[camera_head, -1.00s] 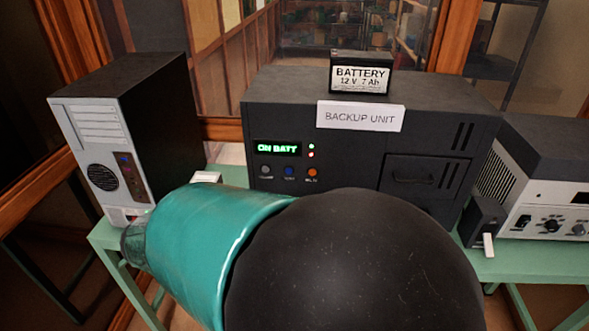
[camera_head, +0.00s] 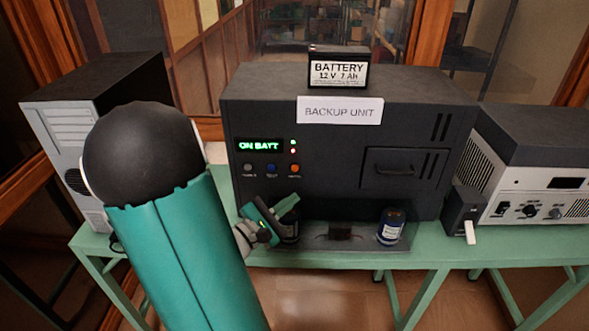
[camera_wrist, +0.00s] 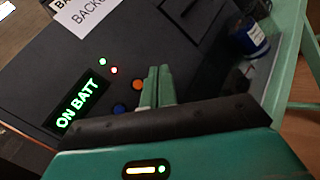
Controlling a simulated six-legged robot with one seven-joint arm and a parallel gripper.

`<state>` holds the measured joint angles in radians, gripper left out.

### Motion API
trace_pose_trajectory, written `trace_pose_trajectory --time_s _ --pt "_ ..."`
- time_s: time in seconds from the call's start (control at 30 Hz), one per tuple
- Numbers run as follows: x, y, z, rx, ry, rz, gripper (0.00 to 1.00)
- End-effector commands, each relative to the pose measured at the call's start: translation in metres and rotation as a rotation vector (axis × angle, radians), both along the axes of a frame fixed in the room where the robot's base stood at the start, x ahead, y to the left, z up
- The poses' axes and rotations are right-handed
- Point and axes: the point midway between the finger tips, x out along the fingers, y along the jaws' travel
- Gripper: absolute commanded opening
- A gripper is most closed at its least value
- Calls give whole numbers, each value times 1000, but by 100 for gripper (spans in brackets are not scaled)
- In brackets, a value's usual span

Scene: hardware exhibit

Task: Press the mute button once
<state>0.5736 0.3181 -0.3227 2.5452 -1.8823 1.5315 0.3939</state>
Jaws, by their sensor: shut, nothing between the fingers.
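The black backup unit (camera_head: 330,185) stands on the green table with a lit "ON BATT" display (camera_head: 259,145). Below the display are a grey button (camera_head: 248,168), a blue button (camera_head: 271,168) and an orange button (camera_head: 294,167). Their small labels are too blurred to read surely, so I cannot confirm which is mute. My gripper (camera_head: 292,204) is shut and empty, low in front of the panel, below the orange button.
A battery (camera_head: 338,71) sits on top of the unit. A dark blue jar (camera_head: 391,227) stands on the ledge at front right. A computer tower (camera_head: 70,130) is at left, and a grey-white device (camera_head: 535,190) with a small black switch box (camera_head: 462,212) at right.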

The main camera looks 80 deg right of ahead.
Motion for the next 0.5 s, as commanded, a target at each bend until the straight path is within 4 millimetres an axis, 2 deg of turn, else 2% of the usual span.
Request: trace_pose_trajectory --time_s 0.17,0.5 --pt "3 -11 0 -2 -1 -2 0" --pt "11 -55 0 0 -2 -3 0"
